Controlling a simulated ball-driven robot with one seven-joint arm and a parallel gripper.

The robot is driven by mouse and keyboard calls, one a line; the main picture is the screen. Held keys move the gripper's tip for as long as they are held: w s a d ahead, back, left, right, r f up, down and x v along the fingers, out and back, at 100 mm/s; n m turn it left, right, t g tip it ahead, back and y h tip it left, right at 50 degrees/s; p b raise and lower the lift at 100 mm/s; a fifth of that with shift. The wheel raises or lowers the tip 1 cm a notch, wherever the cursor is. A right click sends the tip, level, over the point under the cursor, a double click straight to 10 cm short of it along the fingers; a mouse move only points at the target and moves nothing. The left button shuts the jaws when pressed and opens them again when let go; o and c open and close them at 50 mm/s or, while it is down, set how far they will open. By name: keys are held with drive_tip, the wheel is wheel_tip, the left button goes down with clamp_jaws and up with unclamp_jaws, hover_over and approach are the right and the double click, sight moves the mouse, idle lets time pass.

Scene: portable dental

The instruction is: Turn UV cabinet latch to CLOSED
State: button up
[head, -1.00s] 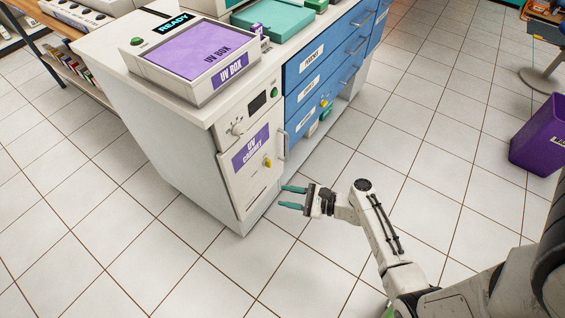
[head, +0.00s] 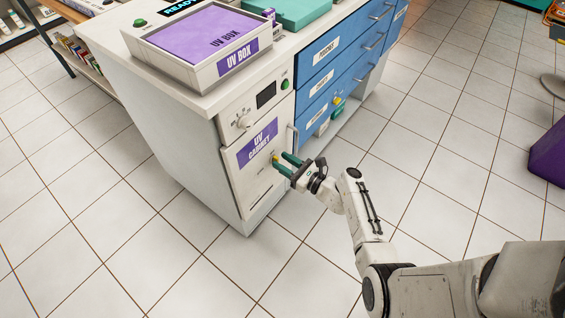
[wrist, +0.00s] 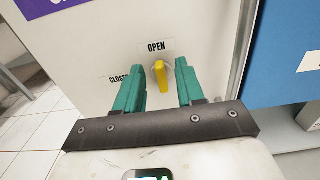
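The UV cabinet (head: 250,185) is a white door with a purple label under a counter. Its yellow latch (wrist: 161,75) stands near upright, its upper end by the OPEN label (wrist: 157,46) in the wrist view. The CLOSED label (wrist: 118,79) is to the left, partly hidden by a finger. My gripper (wrist: 161,82) is open, with one teal finger on each side of the latch and gaps between. In the head view my gripper (head: 282,165) is at the cabinet door, and its fingers partly cover the latch area.
A vertical door handle (head: 291,138) is at the door's right edge. Blue drawers (head: 325,80) stand to the right, with a UV box (head: 205,40) on the counter above. A purple bin (head: 550,150) is at the far right. The tiled floor in front is clear.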

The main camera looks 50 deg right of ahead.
drive_tip(key=shift+w, duration=0.5)
clamp_jaws()
